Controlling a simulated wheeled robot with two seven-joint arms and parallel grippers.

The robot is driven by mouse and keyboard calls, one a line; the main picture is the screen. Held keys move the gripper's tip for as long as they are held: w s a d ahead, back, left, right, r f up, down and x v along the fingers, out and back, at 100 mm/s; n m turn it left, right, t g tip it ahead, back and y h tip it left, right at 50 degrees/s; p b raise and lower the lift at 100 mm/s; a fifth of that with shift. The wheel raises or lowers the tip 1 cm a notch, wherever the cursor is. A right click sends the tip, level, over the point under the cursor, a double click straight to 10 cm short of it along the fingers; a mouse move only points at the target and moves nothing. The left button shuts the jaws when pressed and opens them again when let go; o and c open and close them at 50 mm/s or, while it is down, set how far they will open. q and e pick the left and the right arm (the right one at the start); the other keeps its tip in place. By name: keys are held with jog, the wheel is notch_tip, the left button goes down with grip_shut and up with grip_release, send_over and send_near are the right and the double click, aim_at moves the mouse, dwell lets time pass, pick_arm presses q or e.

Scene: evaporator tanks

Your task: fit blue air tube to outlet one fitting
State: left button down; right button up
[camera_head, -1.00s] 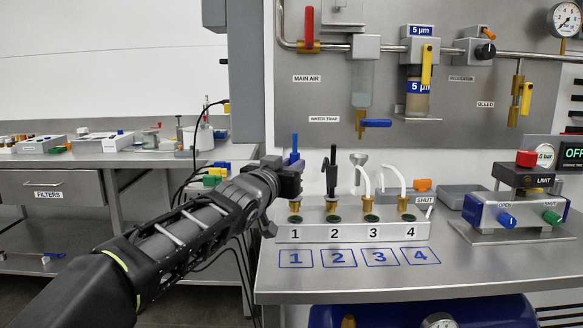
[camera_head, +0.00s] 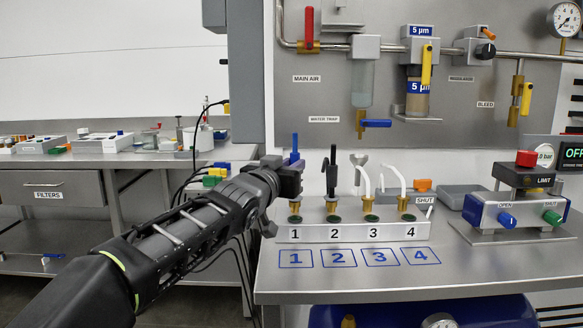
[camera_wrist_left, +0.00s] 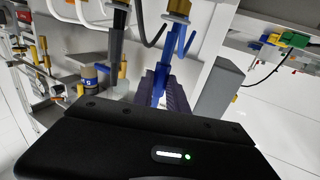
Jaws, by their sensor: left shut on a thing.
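The blue air tube (camera_head: 294,148) stands upright over the outlet one brass fitting (camera_head: 295,206) on the manifold block (camera_head: 350,232), above the label 1. My left gripper (camera_head: 291,176) is at the tube, just above that fitting, and is shut on it. In the left wrist view the blue tube (camera_wrist_left: 159,84) lies between the ribbed fingers (camera_wrist_left: 168,92), and its far end is at a brass fitting (camera_wrist_left: 179,8). I cannot tell how far the tube is seated on the fitting. My right gripper is not in view.
A black tube (camera_head: 332,175) stands at outlet two, and white tubes (camera_head: 364,181) are at outlets three and four. A valve box (camera_head: 515,214) stands on the right of the steel bench (camera_head: 400,280). The bench front is clear apart from printed numbers.

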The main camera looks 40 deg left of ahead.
pick_arm(q)
jog(key=shift+f, duration=0.2)
jog(key=shift+f+b, duration=0.3)
jog(key=shift+b, duration=0.2)
jog(key=shift+f+b, duration=0.6)
jog(key=shift+f, duration=0.05)
jog(key=shift+s+f+b, duration=0.2)
jog(key=shift+f+b, duration=0.35)
jog(key=shift+b, duration=0.05)
jog(key=shift+r, duration=0.15)
jog(key=shift+w+r+p, duration=0.15)
jog(key=shift+r+p, duration=0.65)
jog(key=shift+p, duration=0.1)
jog(key=shift+r, duration=0.15)
jog(key=shift+p, duration=0.6)
